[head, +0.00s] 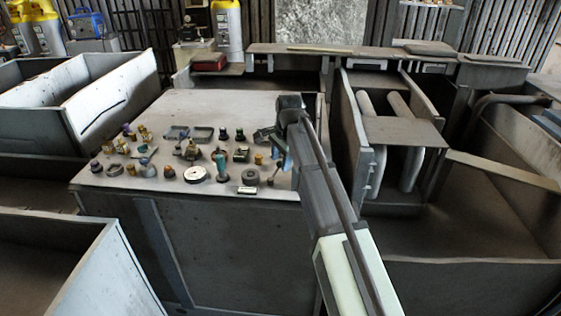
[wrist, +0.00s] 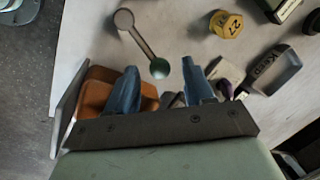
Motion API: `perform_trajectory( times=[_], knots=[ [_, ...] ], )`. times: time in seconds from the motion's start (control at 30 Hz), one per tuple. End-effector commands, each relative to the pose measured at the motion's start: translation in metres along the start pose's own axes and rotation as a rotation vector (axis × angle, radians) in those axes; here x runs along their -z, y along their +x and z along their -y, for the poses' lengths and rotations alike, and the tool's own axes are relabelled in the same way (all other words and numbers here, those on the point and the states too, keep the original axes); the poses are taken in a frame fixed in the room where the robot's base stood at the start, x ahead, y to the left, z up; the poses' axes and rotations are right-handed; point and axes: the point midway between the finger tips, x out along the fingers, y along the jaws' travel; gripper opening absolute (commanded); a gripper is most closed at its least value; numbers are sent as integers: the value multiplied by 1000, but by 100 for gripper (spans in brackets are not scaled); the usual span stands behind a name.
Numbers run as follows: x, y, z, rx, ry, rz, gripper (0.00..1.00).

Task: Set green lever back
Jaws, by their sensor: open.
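The green lever (wrist: 142,40) shows in the wrist view as a thin metal rod with a dark green ball at its near end and a pale round end farther up and left. My gripper (wrist: 160,72) is open, with its two blue fingers on either side of the green ball in the picture. A gap shows between the ball and each finger, and I cannot tell the height difference. In the head view my gripper (head: 277,157) is over the right end of the bench top, and my arm hides part of that area.
An orange block (wrist: 90,100) lies close by my left finger. A grey lettered part (wrist: 275,70) and a purple knob (wrist: 225,89) lie right of my right finger. A yellow hexagonal knob (wrist: 226,24) stands farther off. Several small parts crowd the bench top (head: 240,108) to the left.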

Motion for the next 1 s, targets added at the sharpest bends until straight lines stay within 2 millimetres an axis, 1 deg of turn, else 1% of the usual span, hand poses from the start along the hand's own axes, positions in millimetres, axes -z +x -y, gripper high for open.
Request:
perform_trajectory(
  times=[0.1, 0.2, 0.5, 1.0],
  knots=[
    [0, 7, 0, 0, 0, 0, 52],
    [0, 10, 0, 0, 0, 0, 52],
    [0, 11, 0, 0, 0, 0, 51],
    [0, 11, 0, 0, 0, 0, 3]
  ],
)
